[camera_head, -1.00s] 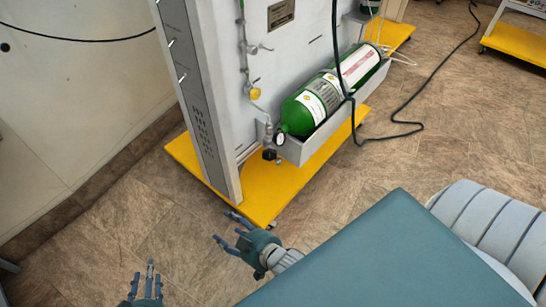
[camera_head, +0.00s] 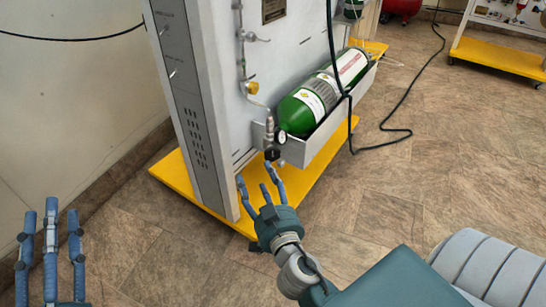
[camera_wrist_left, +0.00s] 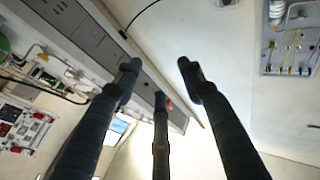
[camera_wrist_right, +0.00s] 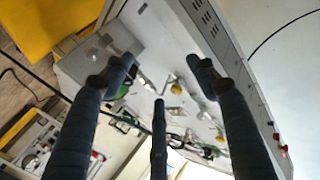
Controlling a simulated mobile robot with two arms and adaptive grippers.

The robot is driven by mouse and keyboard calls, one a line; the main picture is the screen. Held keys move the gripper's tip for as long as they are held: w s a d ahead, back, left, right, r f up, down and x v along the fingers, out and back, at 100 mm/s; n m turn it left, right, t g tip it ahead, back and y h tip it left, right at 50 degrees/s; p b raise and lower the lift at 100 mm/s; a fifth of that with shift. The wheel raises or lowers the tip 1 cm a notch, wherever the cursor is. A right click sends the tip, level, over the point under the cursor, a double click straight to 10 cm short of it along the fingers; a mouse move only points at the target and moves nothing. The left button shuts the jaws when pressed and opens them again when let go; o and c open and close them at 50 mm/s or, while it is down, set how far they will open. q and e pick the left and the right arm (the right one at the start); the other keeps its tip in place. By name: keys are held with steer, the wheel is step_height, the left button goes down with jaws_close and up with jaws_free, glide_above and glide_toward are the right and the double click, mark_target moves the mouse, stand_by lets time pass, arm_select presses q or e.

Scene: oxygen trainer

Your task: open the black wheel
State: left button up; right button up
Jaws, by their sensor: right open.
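In the right wrist view the open fingers (camera_wrist_right: 158,80) point toward the panel's fittings, and I cannot pick out the wheel there. My left gripper (camera_head: 51,214) is open and empty at lower left, away from the wheel.
A grey trough (camera_head: 325,128) holds the cylinder above a yellow base (camera_head: 180,178). A black hose (camera_head: 400,131) hangs in front and runs over the floor. A yellow valve knob (camera_head: 252,88) is higher on the panel.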

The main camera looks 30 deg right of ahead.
mark_target(273, 155)
steer(key=s+d+f+m+h, duration=0.1)
steer(key=d+f+m+h, duration=0.15)
steer(key=d, duration=0.25)
steer(key=shift+g+h, duration=0.35)
steer(key=shift+g, duration=0.05)
steer(key=p+x, duration=0.1)
steer(key=x, duration=0.4)
steer(key=p+x, duration=0.1)
steer(key=x, duration=0.4)
steer(key=shift+d+r, duration=0.2)
steer(key=shift+w+d, duration=0.2)
steer(key=shift+w, duration=0.1)
arm_select(q)
step_height(273, 155, down, 11)
steer(key=a+g+y, duration=0.1)
steer(key=g, duration=0.4)
steer(key=shift+w+a+g+y, duration=0.15)
steer(key=shift+w+g+y, duration=0.05)
steer(key=shift+g+y, duration=0.1)
steer(key=shift+f, duration=0.1)
arm_select(e)
steer(key=c, duration=1.1)
